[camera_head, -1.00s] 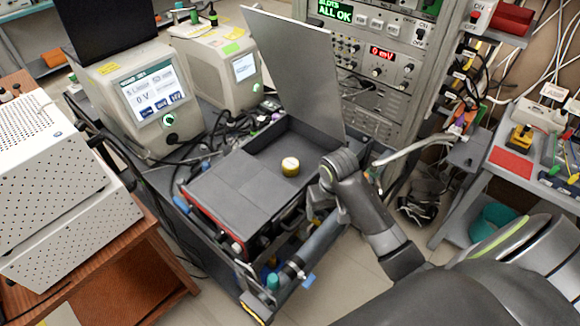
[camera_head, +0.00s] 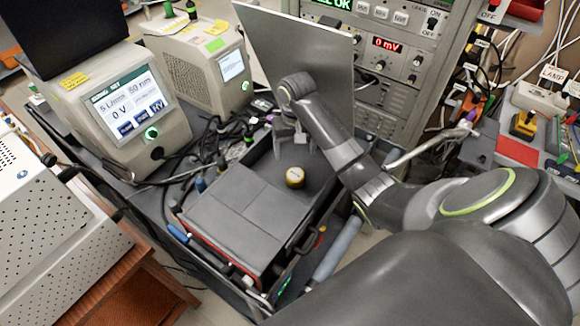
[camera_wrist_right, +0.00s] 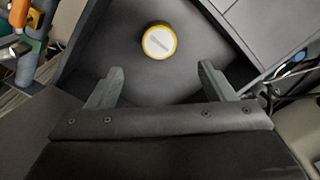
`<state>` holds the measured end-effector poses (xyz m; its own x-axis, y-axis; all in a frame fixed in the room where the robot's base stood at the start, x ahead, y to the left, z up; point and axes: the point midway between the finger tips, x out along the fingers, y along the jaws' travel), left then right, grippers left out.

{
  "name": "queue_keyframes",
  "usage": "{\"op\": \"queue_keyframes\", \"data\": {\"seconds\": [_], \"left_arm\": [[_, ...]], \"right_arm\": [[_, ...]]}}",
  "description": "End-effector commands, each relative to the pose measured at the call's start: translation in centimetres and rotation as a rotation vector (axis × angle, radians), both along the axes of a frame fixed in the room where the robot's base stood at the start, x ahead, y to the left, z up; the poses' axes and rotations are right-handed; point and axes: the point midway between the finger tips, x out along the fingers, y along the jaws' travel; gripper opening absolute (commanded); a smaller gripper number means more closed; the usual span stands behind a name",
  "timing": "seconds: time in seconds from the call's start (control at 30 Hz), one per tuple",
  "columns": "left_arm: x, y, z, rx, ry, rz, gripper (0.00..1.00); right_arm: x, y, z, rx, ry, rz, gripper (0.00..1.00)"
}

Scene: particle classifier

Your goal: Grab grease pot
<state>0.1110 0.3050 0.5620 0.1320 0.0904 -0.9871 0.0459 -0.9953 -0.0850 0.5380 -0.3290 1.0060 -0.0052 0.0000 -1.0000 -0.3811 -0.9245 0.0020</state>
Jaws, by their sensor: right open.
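The grease pot (camera_head: 295,177) is a small round yellow pot with a pale lid. It stands upright on the dark surface inside the open case (camera_head: 327,184), beside the raised grey panel. My right gripper (camera_head: 293,141) is open and empty, above and behind the pot in the head view. In the right wrist view the pot (camera_wrist_right: 159,42) lies beyond the two spread fingertips (camera_wrist_right: 160,73), about midway between them and not touching either. My left gripper is not in view.
A raised grey panel (camera_head: 300,45) stands close behind my right gripper. Two instrument boxes with screens (camera_head: 120,110) stand at left, with cables near the case. A rack (camera_head: 400,60) stands behind at right. A flat grey cover (camera_head: 235,215) lies left of the pot.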

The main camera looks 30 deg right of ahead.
Motion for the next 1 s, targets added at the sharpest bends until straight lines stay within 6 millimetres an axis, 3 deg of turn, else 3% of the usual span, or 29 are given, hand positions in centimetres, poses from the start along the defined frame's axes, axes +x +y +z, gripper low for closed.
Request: {"op": "queue_keyframes", "data": {"seconds": [0.2, 0.3, 0.43, 0.7, 0.9, 1.0], "left_arm": [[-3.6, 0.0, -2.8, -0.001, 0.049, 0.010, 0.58], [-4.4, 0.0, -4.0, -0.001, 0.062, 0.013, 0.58], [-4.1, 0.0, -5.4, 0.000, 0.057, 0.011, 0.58], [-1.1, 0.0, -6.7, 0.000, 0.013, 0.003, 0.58], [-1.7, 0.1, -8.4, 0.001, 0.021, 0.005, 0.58], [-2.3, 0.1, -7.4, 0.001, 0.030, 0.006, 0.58]], "right_arm": [[0.0, 0.0, -2.7, 0.000, 0.000, 0.001, 0.76], [0.0, 0.0, -3.8, 0.000, 0.000, 0.001, 0.76], [0.0, 0.0, -5.2, 0.000, -0.001, 0.001, 0.76], [0.0, 0.0, -6.6, 0.000, -0.001, 0.001, 0.76], [0.1, 0.0, -8.3, 0.000, 0.000, 0.001, 0.76], [0.2, 0.0, -9.4, 0.003, 0.004, 0.001, 0.76]]}}
